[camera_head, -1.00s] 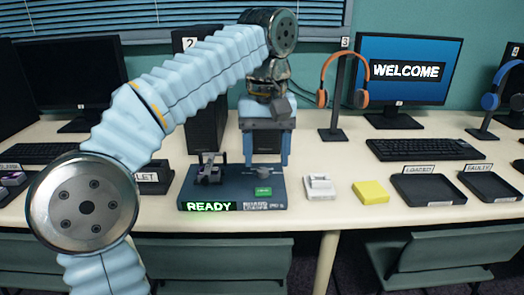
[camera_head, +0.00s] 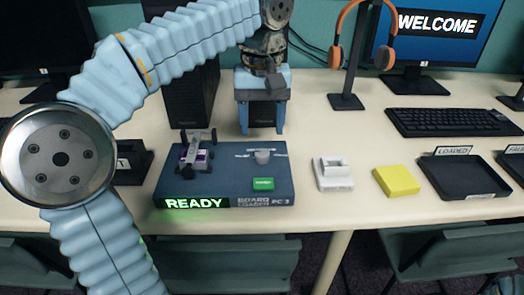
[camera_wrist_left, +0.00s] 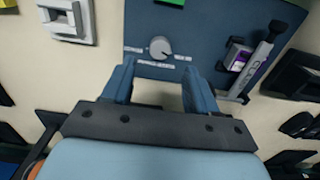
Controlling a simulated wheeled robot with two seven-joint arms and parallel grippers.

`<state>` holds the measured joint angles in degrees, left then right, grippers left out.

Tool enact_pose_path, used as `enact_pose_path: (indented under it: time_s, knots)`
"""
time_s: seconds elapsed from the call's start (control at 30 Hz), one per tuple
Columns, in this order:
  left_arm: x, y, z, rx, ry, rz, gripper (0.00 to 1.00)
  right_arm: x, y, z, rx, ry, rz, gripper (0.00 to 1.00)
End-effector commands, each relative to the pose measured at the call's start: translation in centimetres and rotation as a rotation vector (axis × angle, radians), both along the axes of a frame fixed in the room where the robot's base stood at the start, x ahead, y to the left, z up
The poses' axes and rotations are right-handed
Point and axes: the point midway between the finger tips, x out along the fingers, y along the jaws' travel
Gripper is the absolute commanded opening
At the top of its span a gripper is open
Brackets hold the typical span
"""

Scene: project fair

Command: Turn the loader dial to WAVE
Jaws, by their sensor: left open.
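The board loader (camera_head: 225,190) is a dark blue box on the table with a lit READY display (camera_head: 194,203). Its grey round dial (camera_head: 263,157) sits on top at the right, with small labels too small to read. The dial also shows in the left wrist view (camera_wrist_left: 160,47), with a white mark towards its lower right. My left gripper (camera_head: 261,129) is open and empty, behind and above the loader. In the left wrist view its two blue fingers (camera_wrist_left: 160,80) point towards the dial, with the dial beyond the gap between them. My right gripper is not in view.
A green button (camera_head: 263,184) is in front of the dial. A lever clamp (camera_head: 197,152) with a purple piece stands at the loader's left. To the right are a white block (camera_head: 332,174), a yellow block (camera_head: 396,180) and a LOADED tray (camera_head: 463,176). A headphone stand (camera_head: 347,100) is behind.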

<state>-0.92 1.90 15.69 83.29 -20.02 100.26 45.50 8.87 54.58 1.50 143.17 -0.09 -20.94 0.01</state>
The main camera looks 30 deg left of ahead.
Motion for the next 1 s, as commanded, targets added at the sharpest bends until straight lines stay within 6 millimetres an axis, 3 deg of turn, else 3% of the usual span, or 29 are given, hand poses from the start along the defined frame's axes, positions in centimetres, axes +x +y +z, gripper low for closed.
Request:
enact_pose_path:
  time_s: [0.1,0.3,0.7,1.0]
  knots:
    - [-0.1,0.0,-2.9,0.000,0.001,0.001,0.59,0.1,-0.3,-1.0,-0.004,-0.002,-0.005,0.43]
    - [-0.1,0.0,-5.7,0.000,0.001,0.000,0.59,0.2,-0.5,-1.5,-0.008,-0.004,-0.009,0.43]
    - [0.0,0.0,-6.5,-0.001,-0.001,0.000,0.59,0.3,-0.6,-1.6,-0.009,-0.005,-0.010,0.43]
    - [0.0,0.0,-6.5,-0.001,-0.001,0.000,0.14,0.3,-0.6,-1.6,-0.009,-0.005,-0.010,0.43]
